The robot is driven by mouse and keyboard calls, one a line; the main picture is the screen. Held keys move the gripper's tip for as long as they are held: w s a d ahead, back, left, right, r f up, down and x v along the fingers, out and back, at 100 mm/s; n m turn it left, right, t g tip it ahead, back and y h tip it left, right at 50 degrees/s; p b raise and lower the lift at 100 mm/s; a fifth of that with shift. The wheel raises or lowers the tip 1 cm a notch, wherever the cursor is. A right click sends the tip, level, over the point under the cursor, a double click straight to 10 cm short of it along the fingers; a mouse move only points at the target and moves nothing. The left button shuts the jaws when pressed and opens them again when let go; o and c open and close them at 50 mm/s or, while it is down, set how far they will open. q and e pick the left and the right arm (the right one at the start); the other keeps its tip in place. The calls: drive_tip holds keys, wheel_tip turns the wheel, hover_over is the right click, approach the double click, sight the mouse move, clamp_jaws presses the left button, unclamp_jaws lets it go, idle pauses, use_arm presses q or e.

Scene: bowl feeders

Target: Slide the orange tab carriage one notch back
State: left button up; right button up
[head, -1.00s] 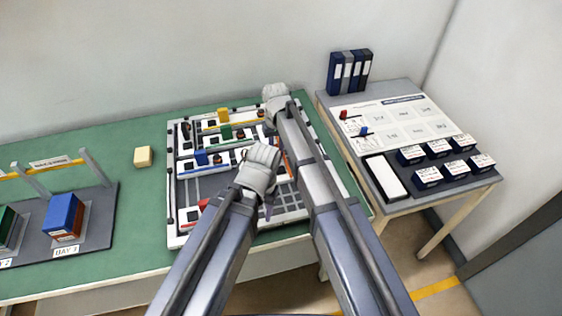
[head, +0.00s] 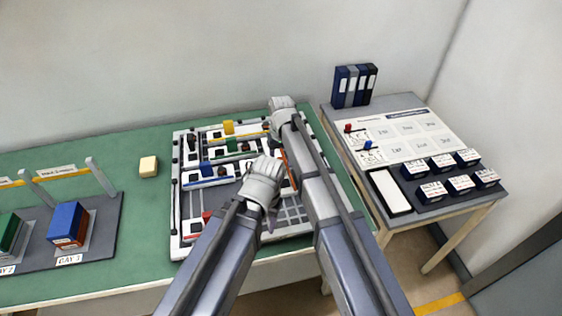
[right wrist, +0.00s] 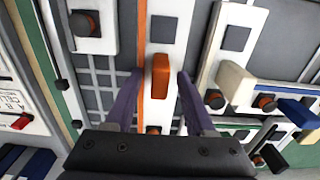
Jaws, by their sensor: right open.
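The orange tab (right wrist: 160,77) stands on a white strip with an orange line in the right wrist view. My right gripper (right wrist: 160,73) is open, with one purple finger on each side of the tab and a visible gap to each. In the head view my right wrist (head: 284,110) is over the far right of the feeder board (head: 180,228), and my arm hides its fingers and the orange tab. My left gripper (head: 268,218) is over the board's near middle; its jaws are too small and covered to read.
Blue (head: 206,168), green (head: 232,144) and yellow (head: 228,127) tabs stand on neighbouring rows of the board. A cream block (head: 148,166) lies on the green table to the left. A side table (head: 455,205) with several dark boxes stands to the right.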

wheel_tip(320, 180, up, 7)
drive_tip(key=p, duration=0.7)
drive_tip(key=shift+r, duration=0.2)
drive_tip(key=shift+s, duration=0.1)
